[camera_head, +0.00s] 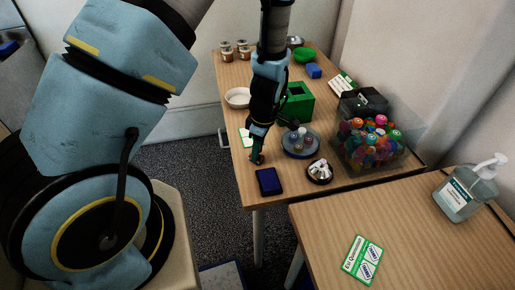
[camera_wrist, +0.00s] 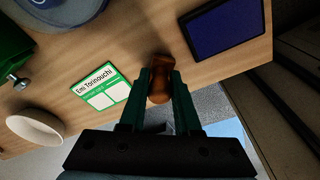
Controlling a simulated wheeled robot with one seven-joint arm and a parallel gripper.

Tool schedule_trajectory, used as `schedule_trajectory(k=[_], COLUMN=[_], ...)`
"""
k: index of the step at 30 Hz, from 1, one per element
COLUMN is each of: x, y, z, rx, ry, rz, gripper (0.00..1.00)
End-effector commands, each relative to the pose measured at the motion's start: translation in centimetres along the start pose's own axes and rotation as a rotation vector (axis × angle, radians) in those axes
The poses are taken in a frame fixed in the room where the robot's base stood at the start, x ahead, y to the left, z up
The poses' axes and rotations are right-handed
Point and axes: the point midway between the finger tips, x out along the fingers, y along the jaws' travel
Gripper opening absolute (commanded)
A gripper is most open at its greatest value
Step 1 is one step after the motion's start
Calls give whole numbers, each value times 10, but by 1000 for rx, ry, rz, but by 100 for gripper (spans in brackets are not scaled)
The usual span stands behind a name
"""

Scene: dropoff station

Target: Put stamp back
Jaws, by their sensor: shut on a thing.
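My gripper (camera_head: 257,158) hangs low at the front left edge of the far table and points down. In the wrist view, my gripper (camera_wrist: 159,82) is shut on a brown wooden stamp (camera_wrist: 161,88), held upright between the green fingers. The stamp's lower end is hard to see, and I cannot tell whether it touches the table. A dark blue ink pad (camera_head: 268,181) lies just right of and nearer than my gripper; it also shows in the wrist view (camera_wrist: 225,30). A green and white name card (camera_wrist: 98,92) lies beside the gripper.
A round grey tray (camera_head: 290,154) with small items and a dark round dish (camera_head: 319,172) stand to the right. The near table holds a card (camera_head: 363,260) and a sanitizer bottle (camera_head: 461,197).

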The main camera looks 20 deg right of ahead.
Motion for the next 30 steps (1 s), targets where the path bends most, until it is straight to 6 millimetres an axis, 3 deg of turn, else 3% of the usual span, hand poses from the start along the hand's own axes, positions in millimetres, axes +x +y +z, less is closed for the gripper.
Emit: schedule_trajectory(k=[6,7,14,25,30], x=[5,3,3,-3,-24], y=[0,0,0,1,2], z=[0,0,0,0,1], rx=[1,1,1,0,-1], ry=[0,0,0,0,-2], rz=[0,0,0,2,6], gripper=[0,35,61,61,61])
